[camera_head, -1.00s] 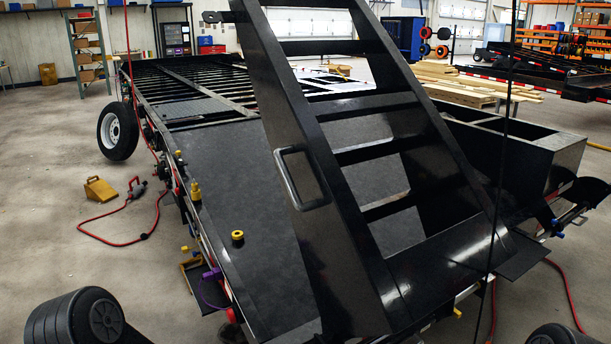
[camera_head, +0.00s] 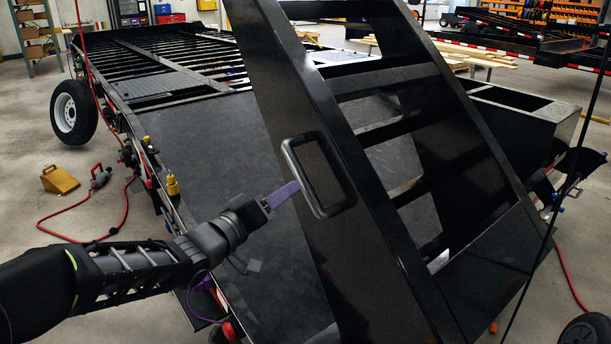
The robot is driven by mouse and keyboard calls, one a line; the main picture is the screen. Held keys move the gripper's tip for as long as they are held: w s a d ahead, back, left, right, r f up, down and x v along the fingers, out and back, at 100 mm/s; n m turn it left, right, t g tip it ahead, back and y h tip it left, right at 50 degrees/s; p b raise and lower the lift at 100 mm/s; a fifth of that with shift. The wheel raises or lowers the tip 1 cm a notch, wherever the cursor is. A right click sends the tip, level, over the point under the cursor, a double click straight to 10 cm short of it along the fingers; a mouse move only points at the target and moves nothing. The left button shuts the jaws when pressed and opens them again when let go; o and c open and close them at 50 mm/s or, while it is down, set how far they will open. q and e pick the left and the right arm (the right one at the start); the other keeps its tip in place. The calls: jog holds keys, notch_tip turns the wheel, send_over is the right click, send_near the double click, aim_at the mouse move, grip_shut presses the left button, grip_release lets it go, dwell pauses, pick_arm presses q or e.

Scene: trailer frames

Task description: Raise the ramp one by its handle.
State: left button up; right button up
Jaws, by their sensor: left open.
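The ramp (camera_head: 290,110) is a black steel frame with several cross rungs, and it stands steeply tilted at the near end of the trailer. Its handle (camera_head: 340,168) is a dark rounded rectangular loop on the ramp's left side rail. My left gripper (camera_head: 284,194) comes in from the left with purple fingers, open, its tips at the left bar of the handle. I cannot tell whether the fingers touch the bar or are around it. My right gripper is not in view.
The black trailer deck (camera_head: 215,150) lies behind and left of the ramp. A yellow wheel chock (camera_head: 60,180) and a red hose (camera_head: 70,236) lie on the floor at left. A spare-looking tire (camera_head: 73,112) stands at the trailer's left side. A dark cable hangs at right.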

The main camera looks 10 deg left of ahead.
aim_at(303, 181)
pick_arm(q)
jog(key=shift+s+d+n, duration=0.15)
jog(key=shift+n, duration=0.15)
jog(key=x, duration=0.8)
jog(key=shift+p, duration=0.3)
jog(key=shift+s, duration=0.1)
grip_shut()
dwell(1.2)
